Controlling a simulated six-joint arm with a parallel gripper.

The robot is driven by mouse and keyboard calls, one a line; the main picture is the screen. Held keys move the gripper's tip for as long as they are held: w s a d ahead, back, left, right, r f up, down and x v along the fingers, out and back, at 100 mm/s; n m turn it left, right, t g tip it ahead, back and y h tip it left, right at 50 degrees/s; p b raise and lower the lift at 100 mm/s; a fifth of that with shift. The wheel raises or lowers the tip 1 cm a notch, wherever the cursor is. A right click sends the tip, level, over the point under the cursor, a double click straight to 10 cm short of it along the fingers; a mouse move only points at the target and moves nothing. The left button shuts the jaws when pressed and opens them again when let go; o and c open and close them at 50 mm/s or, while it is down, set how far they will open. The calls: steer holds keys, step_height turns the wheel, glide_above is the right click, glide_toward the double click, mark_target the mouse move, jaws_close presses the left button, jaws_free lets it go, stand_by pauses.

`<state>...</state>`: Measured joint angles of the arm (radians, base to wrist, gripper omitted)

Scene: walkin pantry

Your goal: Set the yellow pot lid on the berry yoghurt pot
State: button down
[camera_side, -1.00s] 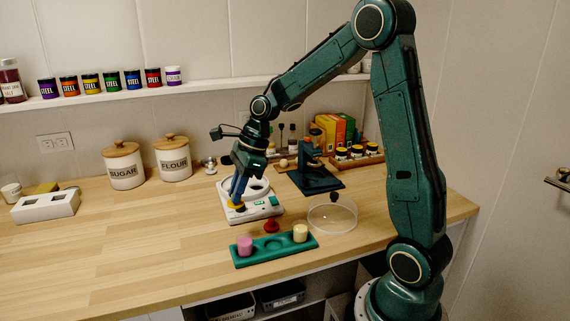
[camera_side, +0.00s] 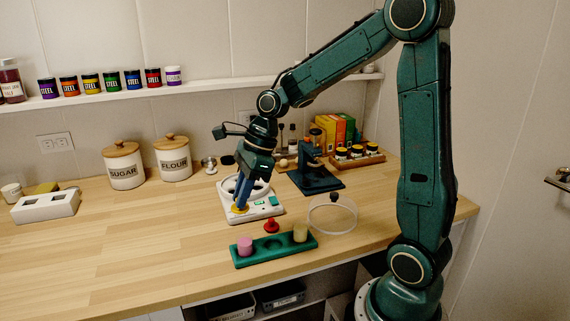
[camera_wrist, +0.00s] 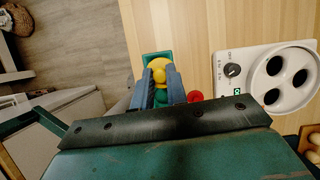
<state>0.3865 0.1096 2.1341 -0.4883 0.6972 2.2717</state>
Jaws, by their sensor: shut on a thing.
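My gripper (camera_side: 242,203) is shut on the yellow pot lid (camera_side: 239,210) and holds it in the air, in front of the white appliance in the side view. In the wrist view the lid (camera_wrist: 158,72) sits between the blue fingers. The green tray (camera_side: 273,250) holds a pink pot (camera_side: 245,246), which looks like the berry yoghurt pot, at its left end. A cream pot (camera_side: 300,233) stands at its right end, with an empty hollow between.
A red lid (camera_side: 271,227) lies just behind the tray. The white appliance (camera_side: 266,212) with round openings stands behind it. The counter left of the tray is clear.

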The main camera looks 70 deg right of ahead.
steer(key=shift+s+a+r, duration=0.25)
steer(key=shift+s+a, duration=0.25)
steer(key=shift+s, duration=0.05)
steer(key=shift+f, duration=0.2)
steer(key=shift+f, duration=3)
steer(key=shift+f, duration=0.5)
stand_by(0.4)
steer(key=c, duration=0.8)
jaws_free()
steer(key=shift+c, duration=0.2)
steer(key=shift+r, duration=0.2)
steer(key=shift+r, duration=3.35)
